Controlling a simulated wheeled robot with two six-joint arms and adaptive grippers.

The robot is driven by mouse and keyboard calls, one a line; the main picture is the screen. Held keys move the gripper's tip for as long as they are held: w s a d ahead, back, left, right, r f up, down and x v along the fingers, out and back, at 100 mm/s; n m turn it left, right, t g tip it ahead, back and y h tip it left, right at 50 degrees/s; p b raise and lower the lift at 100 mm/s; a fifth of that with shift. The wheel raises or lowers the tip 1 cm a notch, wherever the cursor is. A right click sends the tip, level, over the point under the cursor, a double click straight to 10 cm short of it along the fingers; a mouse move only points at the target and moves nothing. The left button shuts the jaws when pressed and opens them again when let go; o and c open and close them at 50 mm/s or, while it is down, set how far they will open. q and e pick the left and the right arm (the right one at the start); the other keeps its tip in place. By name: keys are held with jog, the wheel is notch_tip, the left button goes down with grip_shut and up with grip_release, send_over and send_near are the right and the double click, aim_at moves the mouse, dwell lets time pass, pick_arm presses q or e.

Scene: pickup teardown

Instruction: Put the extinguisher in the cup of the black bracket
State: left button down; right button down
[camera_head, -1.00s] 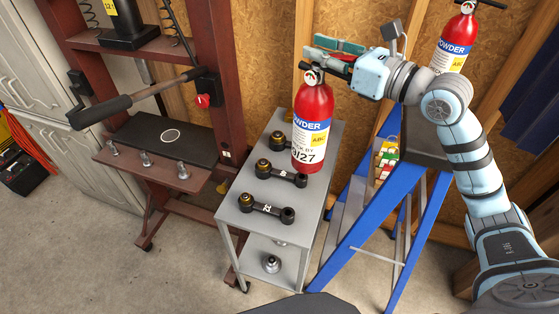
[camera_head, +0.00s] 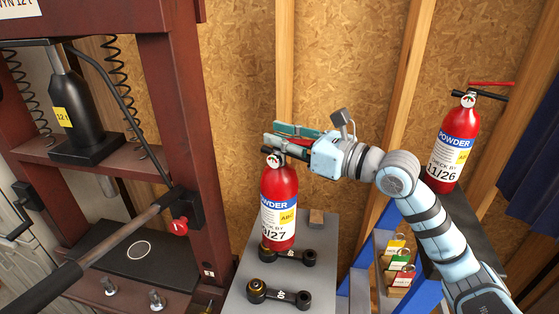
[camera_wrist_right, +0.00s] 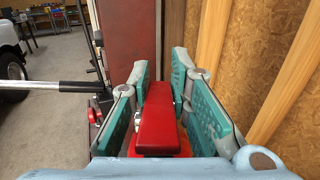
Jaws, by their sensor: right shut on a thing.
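My right gripper (camera_head: 292,138) is shut on the top handle of a red extinguisher (camera_head: 280,188), which hangs upright over the grey cart. Its label reads POWDER with a date ending in 27. In the right wrist view the red lever (camera_wrist_right: 158,122) lies between the teal fingers. A second red extinguisher (camera_head: 453,145), dated 11/26, stands upright at the right on the dark top of a blue stepladder. I cannot make out the black bracket or its cup in these views. My left gripper is not in view.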

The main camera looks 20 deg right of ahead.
aim_at(281, 208)
jog(key=f+b, duration=0.3)
jog(key=f, duration=0.1)
jog(key=f+b, duration=0.4)
jog(key=f, duration=0.1)
jog(key=f+b, duration=0.3)
jog(key=f, duration=0.1)
jog(key=shift+w+f, duration=0.35)
jog(key=shift+s+f+b, duration=0.2)
jog(key=shift+f+b, duration=0.45)
jog(key=shift+b, duration=0.2)
notch_tip(281, 208, down, 4)
jog(key=b, duration=0.3)
jog(key=shift+r, duration=0.25)
jog(key=shift+f, duration=0.1)
jog(key=c, duration=1.7)
grip_release()
jog(key=shift+f, duration=0.1)
jog(key=shift+o, duration=1.1)
jog(key=shift+s, duration=0.1)
